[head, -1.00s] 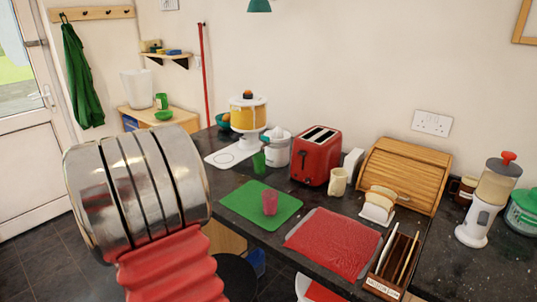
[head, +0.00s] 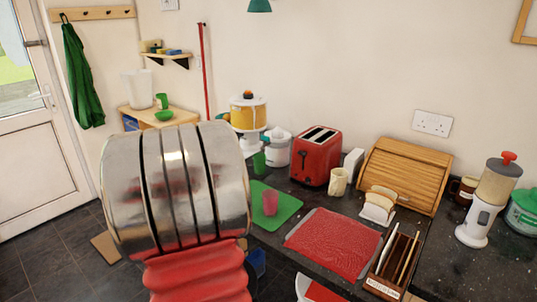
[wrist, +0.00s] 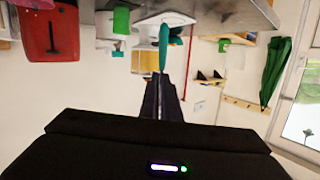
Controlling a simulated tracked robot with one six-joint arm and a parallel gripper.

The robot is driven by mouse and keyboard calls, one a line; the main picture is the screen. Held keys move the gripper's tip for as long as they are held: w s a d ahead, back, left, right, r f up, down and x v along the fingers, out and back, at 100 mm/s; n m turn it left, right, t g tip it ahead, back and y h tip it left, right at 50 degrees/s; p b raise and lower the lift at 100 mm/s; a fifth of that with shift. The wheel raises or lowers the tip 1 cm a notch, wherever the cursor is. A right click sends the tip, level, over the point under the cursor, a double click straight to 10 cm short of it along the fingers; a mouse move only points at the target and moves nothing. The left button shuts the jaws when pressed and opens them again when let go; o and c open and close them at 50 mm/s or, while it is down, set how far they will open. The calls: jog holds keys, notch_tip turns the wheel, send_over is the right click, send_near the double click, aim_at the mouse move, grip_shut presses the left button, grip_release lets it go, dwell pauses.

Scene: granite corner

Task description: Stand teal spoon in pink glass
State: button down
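The pink glass (head: 270,203) stands upright on a green mat (head: 288,207) on the dark counter. In the wrist view, which is upside down, my gripper (wrist: 163,78) is shut on the teal spoon (wrist: 163,45). The spoon points away from the fingertips, with its end in front of the white items behind. In the head view my own arm hides the gripper and the spoon, and covers the left part of the mat. The arm stands to the left of the pink glass.
A green glass (head: 259,162) stands behind the mat. A white juicer (head: 277,147) stands behind.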

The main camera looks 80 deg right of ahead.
jog(key=s+d+r+m+g+h, duration=0.1)
jog(key=s+r+m+g, duration=0.1)
jog(key=s, duration=0.7)
jog(key=s+d+r+m+g+h, duration=0.1)
jog(key=s+r+m+g, duration=0.1)
jog(key=s+g, duration=0.3)
jog(key=s+r, duration=0.1)
jog(key=s, duration=0.3)
jog(key=shift+d+r, duration=0.25)
jog(key=shift+w+f, duration=0.1)
jog(key=shift+f, duration=0.05)
jog(key=shift+f, duration=6.15)
jog(key=c, duration=2.5)
grip_release()
jog(key=o, duration=0.6)
